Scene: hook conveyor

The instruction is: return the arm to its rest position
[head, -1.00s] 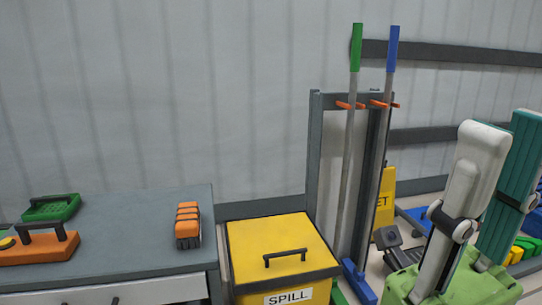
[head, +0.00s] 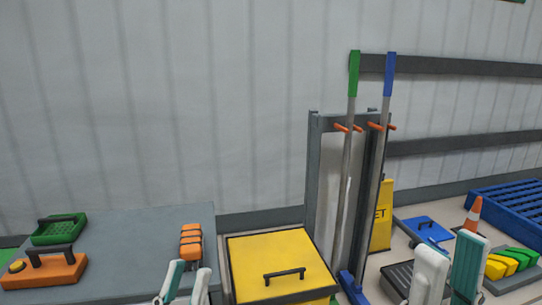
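My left gripper (head: 189,270) shows only its teal and white fingertips at the bottom edge, in front of the grey bench. The fingertips are apart, with nothing seen between them. My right gripper (head: 452,246) points up at the lower right, with one white finger and one ribbed teal finger. Its fingers are apart and nothing is seen between them. Both arms and the lower parts of both grippers are out of view.
The grey bench (head: 135,230) holds an orange tool (head: 50,270), a green tool (head: 60,230) and an orange-black item (head: 190,240). Beside it are a yellow bin (head: 280,250) and a grey rack (head: 313,170) with two poles. A cone (head: 473,215) and blue pallet (head: 520,200) stand behind my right gripper.

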